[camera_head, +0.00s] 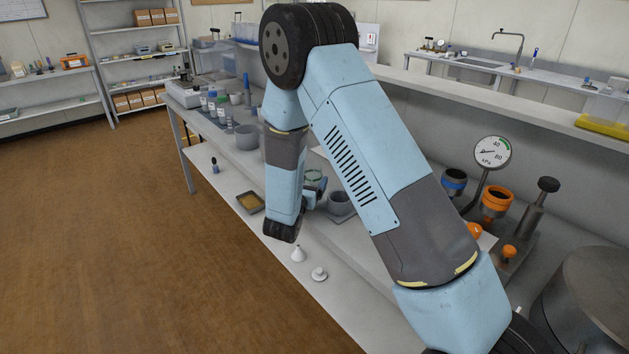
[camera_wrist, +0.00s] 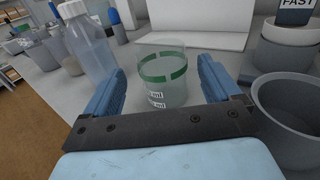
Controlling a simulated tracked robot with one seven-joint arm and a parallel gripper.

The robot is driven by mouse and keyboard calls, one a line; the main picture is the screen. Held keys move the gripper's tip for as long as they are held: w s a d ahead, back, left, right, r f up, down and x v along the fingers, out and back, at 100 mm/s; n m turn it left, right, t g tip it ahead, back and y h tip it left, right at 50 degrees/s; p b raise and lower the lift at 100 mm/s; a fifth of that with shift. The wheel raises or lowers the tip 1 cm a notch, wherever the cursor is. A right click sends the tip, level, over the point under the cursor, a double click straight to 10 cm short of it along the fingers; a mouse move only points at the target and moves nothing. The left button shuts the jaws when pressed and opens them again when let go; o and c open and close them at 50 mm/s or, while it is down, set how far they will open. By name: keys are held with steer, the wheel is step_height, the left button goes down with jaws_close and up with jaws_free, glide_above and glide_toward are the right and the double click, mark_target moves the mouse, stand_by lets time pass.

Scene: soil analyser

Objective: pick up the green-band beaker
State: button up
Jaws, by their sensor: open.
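The green-band beaker (camera_wrist: 165,92) is a clear glass with a green ring near its top and white volume marks. It stands upright on the bench in the wrist view, ahead of my gripper. My gripper (camera_wrist: 160,85) is open, with one blue finger on each side of the beaker. I cannot tell whether either finger touches the glass. In the head view, the green-banded beaker (camera_head: 314,177) shows partly behind my arm. My gripper (camera_head: 312,192) is mostly hidden there by my arm.
A clear bottle (camera_wrist: 88,45) stands close by the left finger. A grey pot (camera_wrist: 287,105) stands close by the right finger. Orange fittings (camera_head: 496,200) and a pressure gauge (camera_head: 492,152) stand at the right.

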mark_target(310, 180)
steer(key=x, duration=0.3)
steer(key=shift+w+d+f, duration=0.2)
steer(key=shift+w+d, duration=0.1)
steer(key=c, duration=1.1)
steer(key=shift+r, duration=0.15)
